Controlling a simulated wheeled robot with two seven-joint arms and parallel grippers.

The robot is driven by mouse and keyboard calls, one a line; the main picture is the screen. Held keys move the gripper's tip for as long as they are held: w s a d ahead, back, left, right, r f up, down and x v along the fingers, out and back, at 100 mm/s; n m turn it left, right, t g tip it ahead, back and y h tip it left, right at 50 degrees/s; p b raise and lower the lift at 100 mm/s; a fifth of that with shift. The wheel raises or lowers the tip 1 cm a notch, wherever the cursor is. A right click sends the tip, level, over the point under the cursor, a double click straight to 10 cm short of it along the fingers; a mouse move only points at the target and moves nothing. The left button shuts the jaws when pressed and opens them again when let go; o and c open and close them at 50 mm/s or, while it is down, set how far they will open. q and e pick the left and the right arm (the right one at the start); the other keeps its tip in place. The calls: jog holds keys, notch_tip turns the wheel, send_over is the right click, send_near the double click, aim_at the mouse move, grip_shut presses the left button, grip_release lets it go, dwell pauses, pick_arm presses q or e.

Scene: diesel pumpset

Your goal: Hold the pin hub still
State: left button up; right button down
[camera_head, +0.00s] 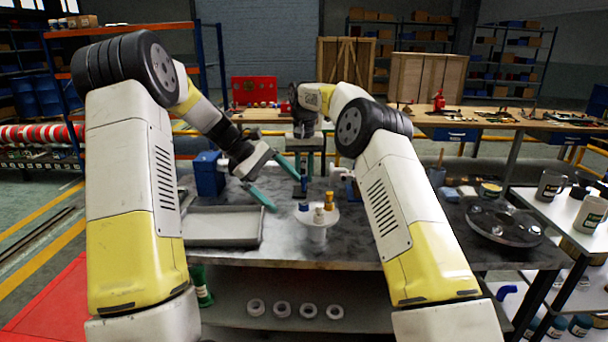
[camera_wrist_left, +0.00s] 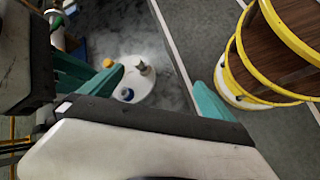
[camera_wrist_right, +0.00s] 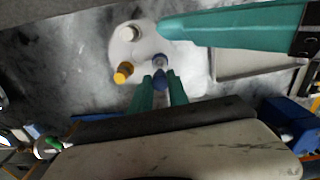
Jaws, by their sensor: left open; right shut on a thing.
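The pin hub (camera_head: 318,235) is a white round disk on a white stem, upright on the grey metal table. Its top carries a yellow post (camera_head: 329,201), a metallic post (camera_head: 319,215) and a blue-ringed one (camera_head: 304,207). My left gripper (camera_head: 286,190) is open, left of the hub, its teal fingers pointing toward it; in the left wrist view the hub (camera_wrist_left: 140,93) shows between them, with no contact visible. My right gripper (camera_head: 303,172) is shut on a blue pin (camera_wrist_right: 160,82), which hangs above the hub's blue-ringed post; whether they touch is unclear.
A grey tray (camera_head: 222,240) lies left of the hub and a blue box-shaped thing (camera_head: 208,175) stands behind it. A dark round plate (camera_head: 505,224) lies at the table's right end. White rings (camera_head: 281,310) sit on the lower shelf. Bare table surrounds the hub's front.

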pick_arm(q)
jog(key=w+f+n+h, duration=0.2)
jog(key=w+f, duration=0.1)
jog(key=f, duration=0.2)
jog(key=w+f+n+h, duration=0.2)
jog(key=w+f, duration=0.1)
jog(key=f, duration=0.3)
jog(key=w+f+n+h, duration=0.1)
jog(key=w+f+n, duration=0.2)
jog(key=f, duration=0.2)
jog(key=shift+w+a+f+h, duration=0.25)
jog(key=shift+w+h, duration=0.1)
jog(key=shift+h, duration=0.05)
jog(key=shift+d+f, duration=0.25)
jog(key=shift+d, duration=0.1)
jog(key=shift+x, duration=4.65)
jog(key=shift+w+r, duration=0.1)
jog(key=c, duration=0.7)
grip_shut()
